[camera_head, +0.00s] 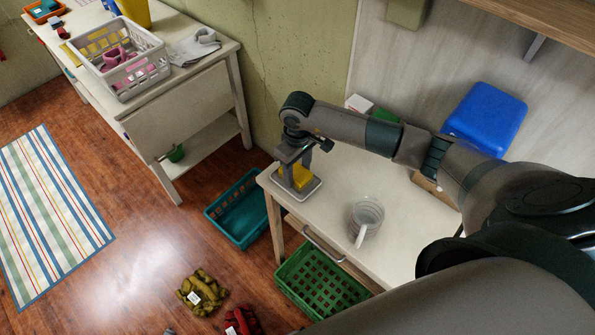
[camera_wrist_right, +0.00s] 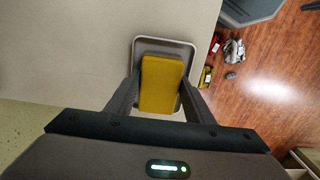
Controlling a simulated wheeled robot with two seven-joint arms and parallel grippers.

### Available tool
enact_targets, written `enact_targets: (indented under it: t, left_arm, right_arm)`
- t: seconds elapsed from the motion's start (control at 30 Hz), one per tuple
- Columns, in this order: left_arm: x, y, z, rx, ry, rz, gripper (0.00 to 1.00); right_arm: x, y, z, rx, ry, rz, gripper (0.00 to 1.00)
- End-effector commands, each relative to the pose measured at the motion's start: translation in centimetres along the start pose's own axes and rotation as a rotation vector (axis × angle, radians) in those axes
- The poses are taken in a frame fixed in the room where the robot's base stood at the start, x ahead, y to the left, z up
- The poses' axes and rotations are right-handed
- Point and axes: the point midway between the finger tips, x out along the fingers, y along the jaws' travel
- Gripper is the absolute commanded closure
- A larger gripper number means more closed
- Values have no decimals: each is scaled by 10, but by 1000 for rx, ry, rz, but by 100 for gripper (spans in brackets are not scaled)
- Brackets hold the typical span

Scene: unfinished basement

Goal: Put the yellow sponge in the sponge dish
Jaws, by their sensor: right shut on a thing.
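The yellow sponge (camera_wrist_right: 161,84) is between the two fingers of my right gripper (camera_wrist_right: 158,100), which is shut on it. In the head view the sponge (camera_head: 301,176) shows partly below the right gripper (camera_head: 294,166). The sponge dish (camera_wrist_right: 190,55), a pale shallow tray with a raised rim, lies under the sponge; its rim also shows in the head view (camera_head: 300,197) at the table's left end. The sponge is over the dish's area. I cannot tell whether it touches the dish's bottom. My left gripper is not in view.
A clear mug (camera_head: 367,214) stands on the white table (camera_head: 405,232), right of the dish. A blue box (camera_head: 486,115) is at the back. A teal basket (camera_head: 238,210) and a green basket (camera_head: 318,284) are on the floor by the table's left end.

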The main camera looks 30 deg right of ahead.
Motion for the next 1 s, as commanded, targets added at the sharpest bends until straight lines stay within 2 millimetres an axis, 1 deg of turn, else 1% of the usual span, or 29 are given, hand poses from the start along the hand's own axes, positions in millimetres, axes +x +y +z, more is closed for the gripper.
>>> enact_targets:
  t: [0.23, 0.27, 0.3, 0.33, 0.63, 0.8, 0.87, 1.0]
  left_arm:
    - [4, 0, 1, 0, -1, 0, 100]
    - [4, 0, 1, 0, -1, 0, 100]
    - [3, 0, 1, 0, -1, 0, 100]
    - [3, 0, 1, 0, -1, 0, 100]
    - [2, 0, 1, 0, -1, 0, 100]
    - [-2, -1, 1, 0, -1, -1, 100]
    - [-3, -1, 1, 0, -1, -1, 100]
    - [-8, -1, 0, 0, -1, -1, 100]
  right_arm:
    - [3, 0, 0, -1, 0, 1, 70]
    - [2, 0, 0, -1, 0, 1, 50]
    - [2, 0, 0, -1, 0, 1, 40]
    - [1, 0, 0, -1, 0, 0, 34]
    - [1, 0, 0, -1, 0, 0, 34]
    - [-2, 0, 0, 0, 0, 0, 34]
    - [-8, 0, 0, -1, 1, 2, 34]
    - [-26, 1, -1, -1, 1, 2, 34]
